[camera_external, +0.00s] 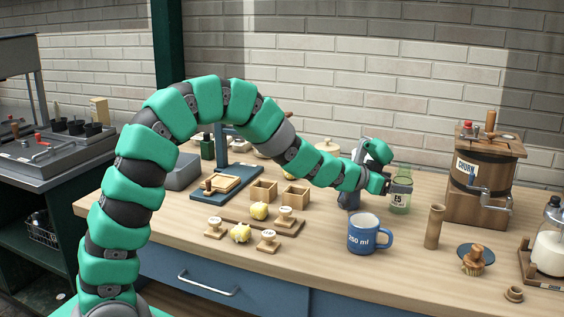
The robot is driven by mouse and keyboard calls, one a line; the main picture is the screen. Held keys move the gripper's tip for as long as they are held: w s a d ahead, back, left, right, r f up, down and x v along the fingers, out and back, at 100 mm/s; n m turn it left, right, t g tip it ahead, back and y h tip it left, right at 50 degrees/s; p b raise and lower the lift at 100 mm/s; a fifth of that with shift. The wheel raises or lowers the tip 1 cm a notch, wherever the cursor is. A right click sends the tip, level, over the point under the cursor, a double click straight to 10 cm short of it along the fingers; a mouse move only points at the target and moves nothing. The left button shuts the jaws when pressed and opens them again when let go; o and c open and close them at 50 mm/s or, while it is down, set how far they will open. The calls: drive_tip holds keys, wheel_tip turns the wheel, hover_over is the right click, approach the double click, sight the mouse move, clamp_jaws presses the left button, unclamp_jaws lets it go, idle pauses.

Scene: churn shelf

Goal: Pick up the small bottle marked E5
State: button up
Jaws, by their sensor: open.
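The small bottle marked E5 (399,195) stands upright on the wooden bench, right of centre. It is pale green and clear, with a dark E5 label facing the camera. My gripper (386,184) is at the left side of the bottle, low over the bench, and open. Its fingertips are small here and partly hidden, so I cannot tell whether they reach around the bottle or touch it.
A blue 250 ml mug (366,234) stands in front of the bottle. A wooden cylinder (434,227) is to the right, with the churn (480,180) behind it. Stamps and yellow lumps (241,232) lie left of the mug. A brick wall closes the back.

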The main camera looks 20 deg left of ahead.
sight(395, 181)
drive_tip(key=x, duration=0.4)
drive_tip(key=shift+w+f+b, duration=0.15)
drive_tip(key=shift+f+b, duration=0.05)
drive_tip(key=shift+b, duration=0.1)
drive_tip(key=c, duration=1.2)
drive_tip(key=shift+o, duration=0.2)
drive_tip(key=shift+r, duration=0.2)
